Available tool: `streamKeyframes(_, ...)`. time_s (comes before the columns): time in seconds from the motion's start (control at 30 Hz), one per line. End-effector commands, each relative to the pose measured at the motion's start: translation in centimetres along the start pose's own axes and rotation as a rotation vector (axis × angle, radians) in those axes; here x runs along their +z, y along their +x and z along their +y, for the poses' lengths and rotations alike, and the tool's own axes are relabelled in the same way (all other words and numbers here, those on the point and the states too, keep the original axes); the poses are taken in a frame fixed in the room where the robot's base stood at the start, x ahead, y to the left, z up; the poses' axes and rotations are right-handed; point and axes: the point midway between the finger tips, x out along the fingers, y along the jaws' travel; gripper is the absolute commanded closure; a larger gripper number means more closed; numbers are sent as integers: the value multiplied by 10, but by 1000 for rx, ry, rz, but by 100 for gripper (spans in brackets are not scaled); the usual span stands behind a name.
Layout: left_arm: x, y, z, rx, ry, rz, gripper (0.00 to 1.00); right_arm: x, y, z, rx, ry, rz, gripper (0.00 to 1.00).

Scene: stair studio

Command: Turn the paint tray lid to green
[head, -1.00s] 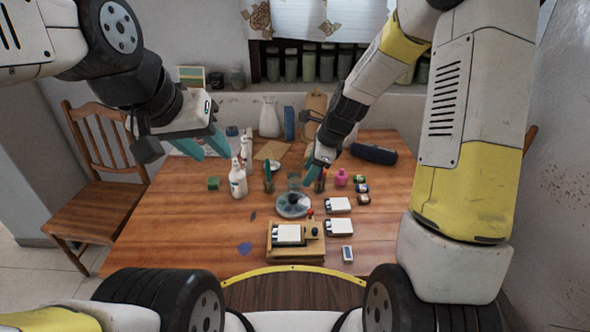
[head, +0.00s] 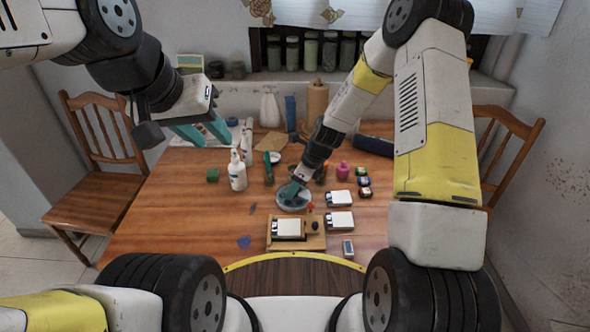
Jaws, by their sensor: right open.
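The paint tray (head: 282,206) is a round grey-blue dish near the middle of the wooden table. My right gripper (head: 291,190) points down over the tray, its teal fingers at or just above the lid. The fingers and wrist hide much of the lid, so its colour marks cannot be read. I cannot tell whether the fingers touch it. My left gripper (head: 205,131) is open and empty, raised above the back left of the table, well away from the tray.
White bottles (head: 237,173) and a green block (head: 213,175) stand left of the tray. A wooden stand with a white-topped block (head: 288,228) is in front. White boxes (head: 339,220), small paint jars (head: 363,181) and a pink bottle (head: 343,170) lie right. The table's left front is mostly clear.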

Motion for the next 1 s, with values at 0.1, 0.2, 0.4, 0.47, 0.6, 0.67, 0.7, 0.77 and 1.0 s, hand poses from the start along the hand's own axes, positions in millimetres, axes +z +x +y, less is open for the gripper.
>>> streamKeyframes(0.1, 0, 0, 0, 0, 0, 0, 64, 0, 0, 0, 0, -1, 0, 50)
streamKeyframes(0.2, 0, 0, 0, 0, 0, 0, 64, 0, 0, 0, 0, -1, 0, 52)
streamKeyframes(0.4, 0, 0, 0, 0, 0, 0, 64, 0, 0, 0, 0, -1, 0, 92)
streamKeyframes(0.47, 0, 0, 0, 0, 0, 0, 64, 0, 0, 0, 0, -1, 0, 100)
streamKeyframes(0.6, 0, 0, 0, 0, 0, 0, 64, 0, 0, 0, 0, -2, 0, 100)
streamKeyframes(0.67, 0, 0, 0, 0, 0, 0, 64, 0, 0, 0, 2, -6, 0, 100)
streamKeyframes(0.7, 0, 0, 0, 0, 0, 0, 64, 0, 0, -1, 3, -10, 0, 100)
streamKeyframes(0.77, 0, 0, 0, 0, 0, 0, 64, 0, 0, -1, 8, -23, 0, 100)
streamKeyframes(1.0, 0, 0, 0, 0, 0, 0, 64, 0, 0, -2, 51, -128, 0, 100)
